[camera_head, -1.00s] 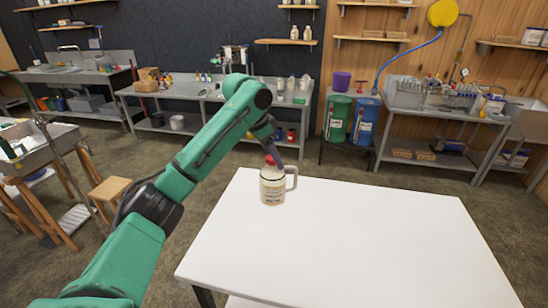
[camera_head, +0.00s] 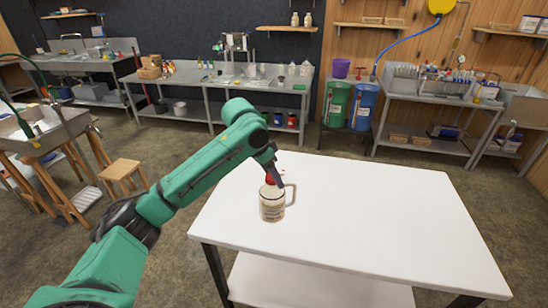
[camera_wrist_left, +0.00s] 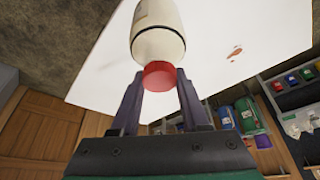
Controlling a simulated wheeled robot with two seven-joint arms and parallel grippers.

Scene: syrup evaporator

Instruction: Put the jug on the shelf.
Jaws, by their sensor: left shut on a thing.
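The jug (camera_head: 271,208) is cream-coloured with a printed label, a side handle and a red cap. My left gripper (camera_head: 272,178) is shut on its top at the cap. In the left wrist view the red cap of the jug (camera_wrist_left: 158,35) sits between the two fingers of the left gripper (camera_wrist_left: 160,78). The jug is upright over the left part of the white table (camera_head: 370,210); any gap beneath it is hard to tell. A lower white shelf (camera_head: 310,285) shows under this table. Wall shelves (camera_head: 287,28) hang at the back. My right gripper is not in view.
Most of the white tabletop is bare. A wooden stool (camera_head: 122,168) stands at the left. Steel benches with tools and bottles (camera_head: 215,82) line the back wall, with green and blue drums (camera_head: 337,104) beside them. Open floor lies between.

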